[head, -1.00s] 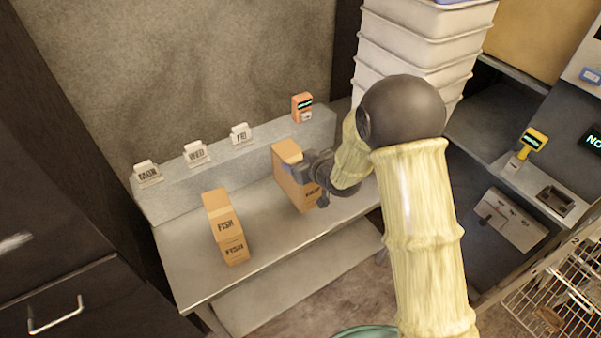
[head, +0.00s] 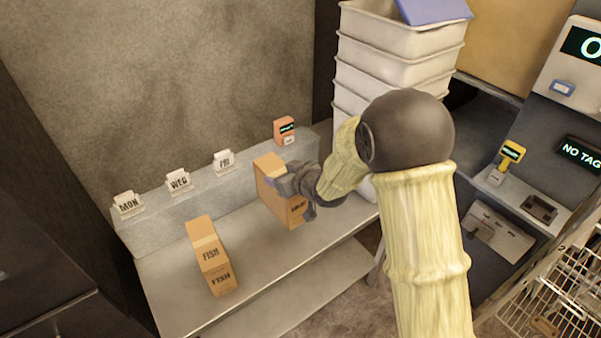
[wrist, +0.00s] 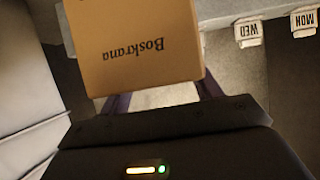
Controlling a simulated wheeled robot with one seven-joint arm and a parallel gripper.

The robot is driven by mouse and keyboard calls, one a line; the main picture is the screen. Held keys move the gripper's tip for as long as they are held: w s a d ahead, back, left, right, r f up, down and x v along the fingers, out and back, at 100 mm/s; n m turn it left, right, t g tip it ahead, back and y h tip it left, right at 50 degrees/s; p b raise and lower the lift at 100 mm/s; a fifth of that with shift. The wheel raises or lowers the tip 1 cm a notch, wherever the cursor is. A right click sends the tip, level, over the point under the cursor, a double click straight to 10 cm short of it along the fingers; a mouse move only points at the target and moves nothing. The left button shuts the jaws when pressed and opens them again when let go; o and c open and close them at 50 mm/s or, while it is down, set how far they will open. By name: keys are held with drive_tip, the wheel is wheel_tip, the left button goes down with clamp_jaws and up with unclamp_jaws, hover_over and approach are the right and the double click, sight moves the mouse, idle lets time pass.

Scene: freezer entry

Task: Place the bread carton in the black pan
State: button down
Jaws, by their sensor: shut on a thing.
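My gripper (head: 292,184) is shut on a tan carton (head: 268,170) at the right part of the metal bench. Its front label is mostly hidden by the gripper, so I cannot read it. In the wrist view the same carton (wrist: 135,45) fills the upper middle between my fingers, with "Boskrana" printed upside down. The carton looks upright and a little above the bench top. A small dark tray (head: 540,208) sits on the grey shelf at the right; I cannot tell if it is the black pan.
A tan FISH carton (head: 211,262) stands on the metal bench (head: 170,280) left of my gripper. MON (head: 128,204), WED (head: 178,181) and FRI (head: 224,161) signs line the back ledge. Stacked white tubs (head: 395,70) rise behind my arm. A wire rack (head: 555,300) is at lower right.

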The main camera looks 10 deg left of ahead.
drive_tip(key=w+d+r+m+t+h+p, duration=0.1)
drive_tip(key=d+r, duration=0.3)
drive_tip(key=r, duration=0.5)
drive_tip(key=w+d+r+m+t+h+p, duration=0.1)
drive_tip(key=w+d+r+m+h, duration=0.1)
drive_tip(key=d+r, duration=0.3)
drive_tip(key=w+d+r+m+t+h+p, duration=0.1)
drive_tip(key=d+r, duration=0.4)
drive_tip(key=r, duration=0.8)
drive_tip(key=shift+w+d+m+t+h, duration=0.25)
drive_tip(key=shift+w+m+t+h, duration=0.15)
drive_tip(key=shift+w+m+h, duration=0.55)
drive_tip(key=shift+s+y, duration=0.25)
